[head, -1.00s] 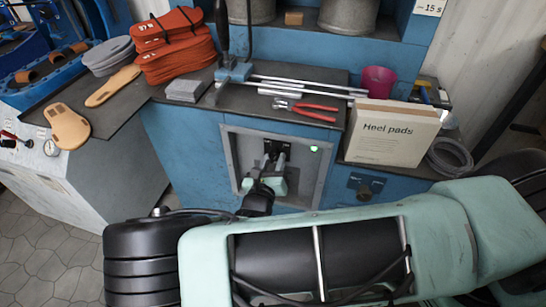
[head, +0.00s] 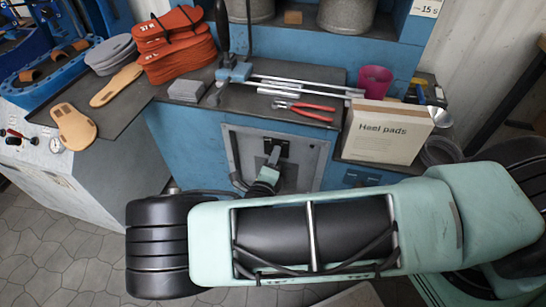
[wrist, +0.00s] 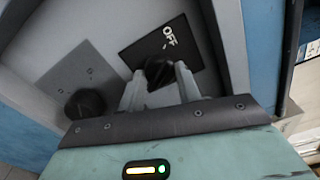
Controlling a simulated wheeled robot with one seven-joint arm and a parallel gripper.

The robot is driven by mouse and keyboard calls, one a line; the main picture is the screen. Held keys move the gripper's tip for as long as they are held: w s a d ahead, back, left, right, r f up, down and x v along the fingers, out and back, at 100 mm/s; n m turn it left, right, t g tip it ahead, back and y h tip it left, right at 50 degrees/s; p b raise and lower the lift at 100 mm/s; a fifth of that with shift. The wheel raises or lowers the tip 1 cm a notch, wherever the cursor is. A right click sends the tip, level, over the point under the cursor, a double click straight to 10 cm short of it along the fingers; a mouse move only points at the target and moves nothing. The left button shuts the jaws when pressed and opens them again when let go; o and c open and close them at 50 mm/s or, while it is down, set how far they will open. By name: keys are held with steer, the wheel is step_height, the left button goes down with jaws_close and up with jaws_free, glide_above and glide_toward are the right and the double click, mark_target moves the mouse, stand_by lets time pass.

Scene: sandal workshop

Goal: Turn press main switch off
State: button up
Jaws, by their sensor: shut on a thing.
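The press main switch is a black knob (wrist: 156,68) on a dark plate (wrist: 172,42) marked OFF, in the wrist view. My gripper (wrist: 158,75) has its two pale fingers on either side of the knob and is shut on it. In the head view, my gripper (head: 272,158) reaches into the grey recessed panel (head: 236,150) on the blue press front. The dark switch plate (head: 288,147) shows behind the fingers there, and the knob is mostly hidden. No lit green lamp shows on the panel. The word at the knob's other positions is not visible.
A round black part (wrist: 85,103) sits beside the switch in the wrist view. Above the panel, the bench holds red-handled pliers (head: 303,111), metal rods (head: 300,83) and a pink cup (head: 374,80). A "Heel pads" box (head: 383,133) stands right of the panel.

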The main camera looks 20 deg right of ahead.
steer(key=shift+n, duration=1.5)
steer(key=o, duration=1)
steer(key=shift+c, duration=0.2)
steer(key=shift+s+a, duration=0.1)
steer(key=shift+s, duration=0.05)
steer(key=b+v, duration=0.1)
steer(key=v, duration=1.6)
